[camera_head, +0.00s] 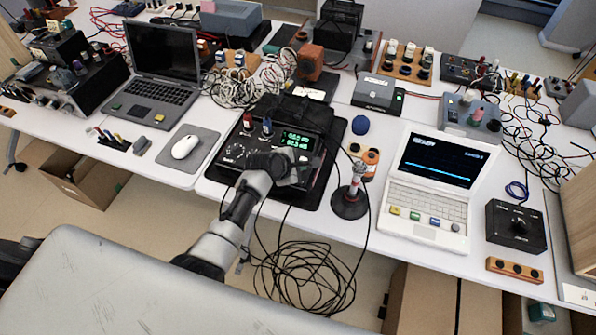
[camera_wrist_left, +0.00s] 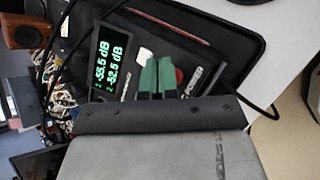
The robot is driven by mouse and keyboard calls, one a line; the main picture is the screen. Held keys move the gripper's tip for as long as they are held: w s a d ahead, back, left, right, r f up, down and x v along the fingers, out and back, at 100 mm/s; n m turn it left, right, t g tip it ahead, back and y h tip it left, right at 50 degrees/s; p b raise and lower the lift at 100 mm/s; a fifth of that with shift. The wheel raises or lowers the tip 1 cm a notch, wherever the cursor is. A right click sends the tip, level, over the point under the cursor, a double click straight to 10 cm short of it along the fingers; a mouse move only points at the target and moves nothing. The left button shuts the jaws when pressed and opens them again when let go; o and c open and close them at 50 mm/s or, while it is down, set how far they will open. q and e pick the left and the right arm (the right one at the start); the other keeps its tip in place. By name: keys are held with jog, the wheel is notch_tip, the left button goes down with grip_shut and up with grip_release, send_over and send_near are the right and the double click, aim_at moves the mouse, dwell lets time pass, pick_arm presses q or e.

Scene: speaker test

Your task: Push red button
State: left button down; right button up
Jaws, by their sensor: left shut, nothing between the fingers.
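The red button (camera_wrist_left: 180,76) is on the black meter device, beside the right-hand green finger in the left wrist view and partly covered by it. A white button (camera_wrist_left: 145,55) is nearby, between the fingers and the lit green display (camera_wrist_left: 113,62). My left gripper (camera_wrist_left: 158,66) is shut and empty, its fingertips over the device's panel. I cannot tell whether they touch it. In the head view my left gripper (camera_head: 297,172) covers the device's lower right part, and the red button is hidden there. The device's display (camera_head: 297,140) shows just above. My right gripper is not in view.
A microphone stand (camera_head: 350,203) is close to the right of my gripper. A white laptop (camera_head: 430,190) is farther right. A mouse (camera_head: 185,147) on a grey pad and a grey laptop (camera_head: 160,70) are left. Cables hang (camera_head: 305,280) off the table's front edge.

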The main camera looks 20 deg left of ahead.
pick_arm(q)
jog(key=shift+f, duration=0.45)
dwell(0.6)
jog(key=shift+r, duration=0.1)
jog(key=shift+r+p, duration=0.85)
jog(key=shift+p, duration=0.1)
notch_tip(320, 180, up, 6)
jog(key=p, duration=0.7)
dwell(0.3)
